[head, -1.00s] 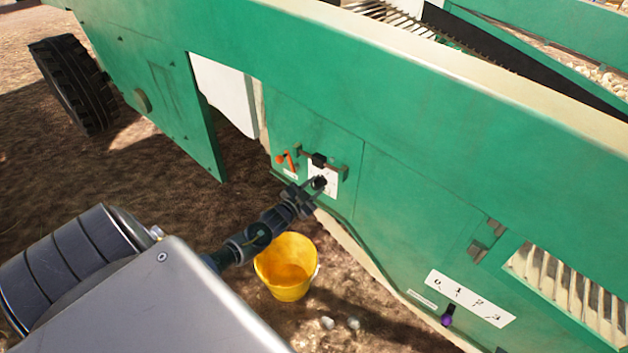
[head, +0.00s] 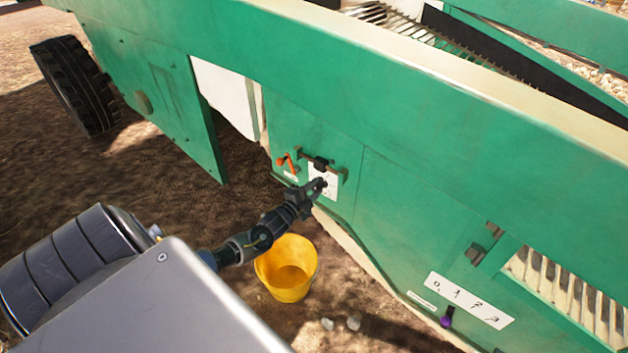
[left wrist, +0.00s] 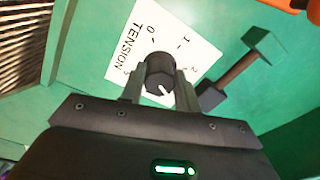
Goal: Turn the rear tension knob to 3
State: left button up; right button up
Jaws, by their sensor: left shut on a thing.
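The rear tension knob (left wrist: 160,72) is a black cylinder on a white plate (left wrist: 128,60) lettered TENSION, with digits 0 to 3 around it. My left gripper (left wrist: 160,94) is shut on the knob, one finger on each side. A short white mark shows on the knob's face, towards its lower right in the left wrist view; I cannot tell which digit it points at. In the head view the left gripper (head: 318,186) reaches the white plate (head: 327,177) on the green machine side and hides most of the knob. My right gripper is not in view.
A dark bracket with a bar (head: 320,163) sits just above the plate. An orange lever (head: 289,161) is to its left. A yellow bucket (head: 287,270) stands on the ground below my arm. A purple knob (head: 446,321) and another white label (head: 470,300) are further right.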

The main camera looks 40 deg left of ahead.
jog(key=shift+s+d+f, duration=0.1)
pick_arm(q)
jog(key=shift+d, duration=0.1)
dwell(0.3)
jog(key=o, duration=1)
jog(key=shift+c, duration=0.2)
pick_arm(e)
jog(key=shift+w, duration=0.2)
pick_arm(q)
jog(key=shift+s, duration=0.35)
jog(key=s, duration=1)
jog(key=shift+p, duration=0.35)
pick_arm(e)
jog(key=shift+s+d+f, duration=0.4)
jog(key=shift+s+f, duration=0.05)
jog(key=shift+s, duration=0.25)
